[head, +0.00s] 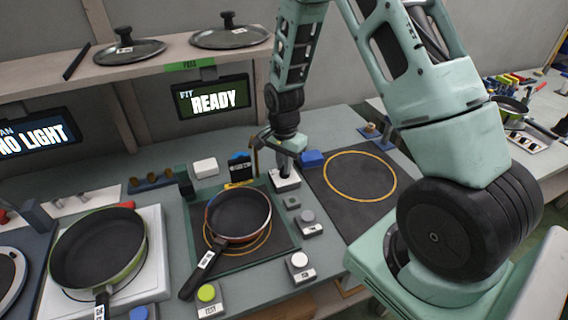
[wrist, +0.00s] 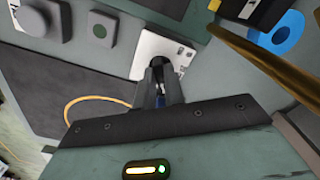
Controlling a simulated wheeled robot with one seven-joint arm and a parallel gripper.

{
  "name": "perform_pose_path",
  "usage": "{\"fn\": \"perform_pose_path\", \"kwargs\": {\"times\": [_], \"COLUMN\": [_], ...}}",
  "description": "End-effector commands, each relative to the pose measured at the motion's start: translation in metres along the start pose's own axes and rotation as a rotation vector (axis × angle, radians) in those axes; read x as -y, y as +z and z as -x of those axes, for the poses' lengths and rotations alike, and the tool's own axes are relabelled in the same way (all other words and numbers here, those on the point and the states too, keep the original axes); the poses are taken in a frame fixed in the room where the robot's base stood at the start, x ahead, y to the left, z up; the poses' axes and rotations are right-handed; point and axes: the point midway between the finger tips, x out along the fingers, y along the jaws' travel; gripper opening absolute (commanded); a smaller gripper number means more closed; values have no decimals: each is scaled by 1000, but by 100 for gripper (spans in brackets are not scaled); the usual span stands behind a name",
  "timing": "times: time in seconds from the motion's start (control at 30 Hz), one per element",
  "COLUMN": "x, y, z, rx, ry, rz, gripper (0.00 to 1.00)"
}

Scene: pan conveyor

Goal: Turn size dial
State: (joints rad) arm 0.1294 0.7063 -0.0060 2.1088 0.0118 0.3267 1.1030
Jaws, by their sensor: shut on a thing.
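The size dial (head: 285,183) is a pale, square-based unit at the back right of the pan station in the head view. Its white plate with small dark markings (wrist: 155,42) shows in the wrist view. My gripper (head: 285,167) points straight down over it. In the wrist view, my gripper's fingers (wrist: 165,78) are shut on the dial's dark knob, which they mostly hide. I cannot read the dial's setting.
An orange-rimmed pan (head: 238,214) sits on the station to the left. A screen (head: 212,101) reads "FIT READY". A blue block (head: 312,158) stands right of the dial. Grey (head: 307,217) and white (head: 299,260) knobs stand in front. A dark mat with a yellow ring (head: 345,205) is clear.

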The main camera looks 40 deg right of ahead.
Motion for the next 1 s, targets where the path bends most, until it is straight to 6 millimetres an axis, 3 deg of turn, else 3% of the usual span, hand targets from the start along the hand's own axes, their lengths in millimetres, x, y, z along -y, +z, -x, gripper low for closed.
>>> {"fn": "perform_pose_path", "kwargs": {"times": [1.0], "x": [-2], "y": [-1], "z": [1], "rx": [-1], "ry": [-1], "rz": [914], "gripper": [0]}}
